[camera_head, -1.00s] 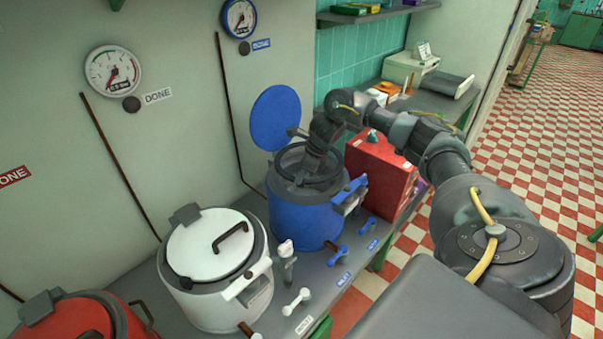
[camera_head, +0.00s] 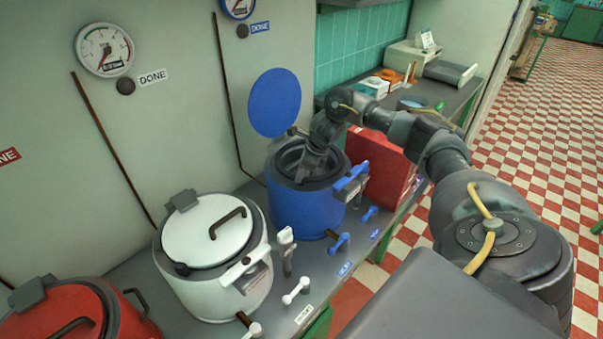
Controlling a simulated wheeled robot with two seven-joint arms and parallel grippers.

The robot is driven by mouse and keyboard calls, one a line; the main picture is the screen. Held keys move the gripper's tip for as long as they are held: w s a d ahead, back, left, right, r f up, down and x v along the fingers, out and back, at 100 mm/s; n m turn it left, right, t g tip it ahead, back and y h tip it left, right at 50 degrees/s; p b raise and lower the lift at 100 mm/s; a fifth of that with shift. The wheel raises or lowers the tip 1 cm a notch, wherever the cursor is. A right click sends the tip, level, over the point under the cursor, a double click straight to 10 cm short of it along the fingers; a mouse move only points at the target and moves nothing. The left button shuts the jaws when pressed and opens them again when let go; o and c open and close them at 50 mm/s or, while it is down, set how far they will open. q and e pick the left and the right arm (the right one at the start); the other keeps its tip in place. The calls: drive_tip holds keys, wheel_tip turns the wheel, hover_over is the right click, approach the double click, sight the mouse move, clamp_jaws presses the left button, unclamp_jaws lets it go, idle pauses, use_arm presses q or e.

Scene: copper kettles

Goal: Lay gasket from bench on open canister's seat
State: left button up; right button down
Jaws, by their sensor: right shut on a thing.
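The blue canister (camera_head: 304,207) stands upright on the bench (camera_head: 352,266) with its blue lid (camera_head: 274,102) swung up behind it. My right gripper (camera_head: 311,171) reaches down into the canister's open mouth. It is shut on the gasket (camera_head: 284,158), a dark ring at the mouth, partly hidden by my gripper. The ring is dark against the dark grey rim, so I cannot tell whether it lies fully on the seat. My left gripper is out of view.
A white kettle (camera_head: 207,238) with its lid shut stands left of the blue canister. A red kettle (camera_head: 64,316) is at the lower left. A red box (camera_head: 376,174) stands close on the right, under my right arm. Blue and white levers line the bench front.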

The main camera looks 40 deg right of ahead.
drive_tip(key=shift+w+a+r, duration=0.15)
drive_tip(key=shift+w, duration=0.05)
idle(0.5)
drive_tip(key=shift+f+b, duration=0.5)
drive_tip(key=shift+f, duration=0.2)
idle(0.8)
drive_tip(key=c, duration=1.3)
unclamp_jaws()
drive_tip(key=b+v, duration=0.1)
drive_tip(key=v, duration=0.4)
drive_tip(key=shift+p+v, duration=0.5)
drive_tip(key=shift+v, duration=2.45)
drive_tip(key=shift+r, duration=0.1)
